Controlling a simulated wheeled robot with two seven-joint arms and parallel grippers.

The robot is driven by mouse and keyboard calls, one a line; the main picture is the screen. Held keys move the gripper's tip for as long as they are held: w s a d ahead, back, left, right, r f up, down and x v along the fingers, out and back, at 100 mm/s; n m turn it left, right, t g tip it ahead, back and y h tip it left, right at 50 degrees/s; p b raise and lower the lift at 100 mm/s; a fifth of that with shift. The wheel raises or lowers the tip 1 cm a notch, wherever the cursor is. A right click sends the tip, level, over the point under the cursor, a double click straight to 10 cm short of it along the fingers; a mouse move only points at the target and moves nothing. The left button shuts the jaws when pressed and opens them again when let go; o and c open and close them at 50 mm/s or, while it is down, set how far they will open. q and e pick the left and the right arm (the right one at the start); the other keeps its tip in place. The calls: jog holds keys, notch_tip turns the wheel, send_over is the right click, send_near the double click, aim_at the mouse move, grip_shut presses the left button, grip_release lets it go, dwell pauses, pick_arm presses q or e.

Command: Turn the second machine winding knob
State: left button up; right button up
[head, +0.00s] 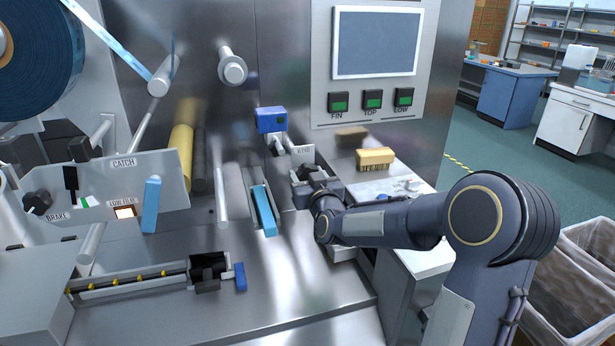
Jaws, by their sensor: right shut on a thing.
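My right gripper (308,182) is at the machine's front, just below a small plate (302,152) whose lettering is too small to read surely. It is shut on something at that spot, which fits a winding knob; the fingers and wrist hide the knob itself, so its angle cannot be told. My right arm reaches in from the lower right. My left gripper is out of view.
A control panel with a screen (376,44) and green buttons is above. Grey bins (575,295) stand at lower right.

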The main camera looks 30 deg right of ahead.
jog(key=shift+f+m+b, duration=0.15)
jog(key=shift+m+b, duration=0.15)
jog(key=shift+b, duration=0.35)
jog(key=m+b, duration=0.7)
jog(key=b, duration=0.2)
jog(key=shift+a, duration=0.15)
jog(key=shift+m+b, duration=0.45)
jog(key=shift+m, duration=0.15)
jog(key=m+b, duration=0.2)
jog(key=shift+m, duration=0.4)
jog(key=m+b, duration=0.1)
jog(key=m, duration=0.2)
jog(key=shift+b, duration=0.4)
jog(key=m+b, duration=0.1)
jog(key=m, duration=0.3)
jog(key=shift+r, duration=0.2)
jog(key=shift+r+m+b, duration=0.1)
jog(key=shift+m+b, duration=0.55)
jog(key=shift+m, duration=0.85)
